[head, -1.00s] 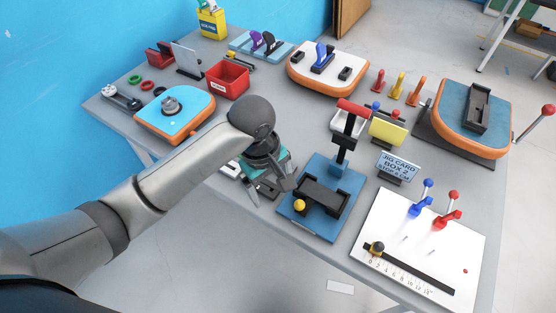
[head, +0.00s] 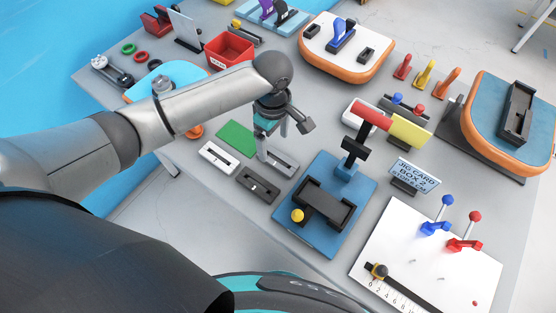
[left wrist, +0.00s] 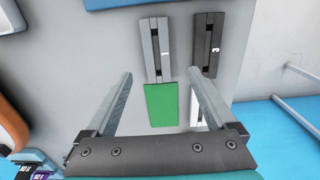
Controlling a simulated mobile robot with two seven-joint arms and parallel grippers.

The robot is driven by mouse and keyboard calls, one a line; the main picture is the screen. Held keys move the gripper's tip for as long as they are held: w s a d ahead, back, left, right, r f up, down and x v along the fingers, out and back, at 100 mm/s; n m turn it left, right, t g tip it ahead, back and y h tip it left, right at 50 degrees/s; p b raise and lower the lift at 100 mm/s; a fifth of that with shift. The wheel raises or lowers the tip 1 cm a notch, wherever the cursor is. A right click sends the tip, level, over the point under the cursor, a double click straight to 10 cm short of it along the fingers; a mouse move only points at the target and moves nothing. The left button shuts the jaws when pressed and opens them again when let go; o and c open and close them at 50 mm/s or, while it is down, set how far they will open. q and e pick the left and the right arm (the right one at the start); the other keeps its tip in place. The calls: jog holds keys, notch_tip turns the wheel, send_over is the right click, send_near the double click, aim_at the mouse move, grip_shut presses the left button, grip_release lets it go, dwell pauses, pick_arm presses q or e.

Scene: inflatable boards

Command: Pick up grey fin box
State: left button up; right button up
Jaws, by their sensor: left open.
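The grey fin box (head: 282,163) is a slim slotted bar lying flat near the table's front edge, partly behind my gripper's finger in the head view. My left gripper (head: 273,143) is open and empty above the table, pointing down close to the box. Its spread fingers (left wrist: 160,74) also show in the left wrist view. I cannot tell the exact height above the box. My right gripper is not in view.
A black fin box (head: 258,186), a white one (head: 219,158) and a green pad (head: 236,137) lie close by. A blue jig base (head: 343,235) with a black cradle stands to the right. A red bin (head: 229,50) is behind.

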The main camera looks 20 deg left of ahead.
aim_at(276, 159)
pick_arm(q)
jog(key=shift+f, duration=1.2)
notch_tip(276, 159, down, 5)
jog(key=shift+w+d+r+b, duration=0.1)
jog(key=shift+w+d+b, duration=0.05)
jog(key=shift+b, duration=0.7)
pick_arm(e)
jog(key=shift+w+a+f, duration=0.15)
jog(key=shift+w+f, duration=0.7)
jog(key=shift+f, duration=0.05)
pick_arm(q)
jog(key=shift+c, duration=0.2)
grip_shut()
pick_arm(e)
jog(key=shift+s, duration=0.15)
pick_arm(q)
jog(key=shift+r, duration=0.1)
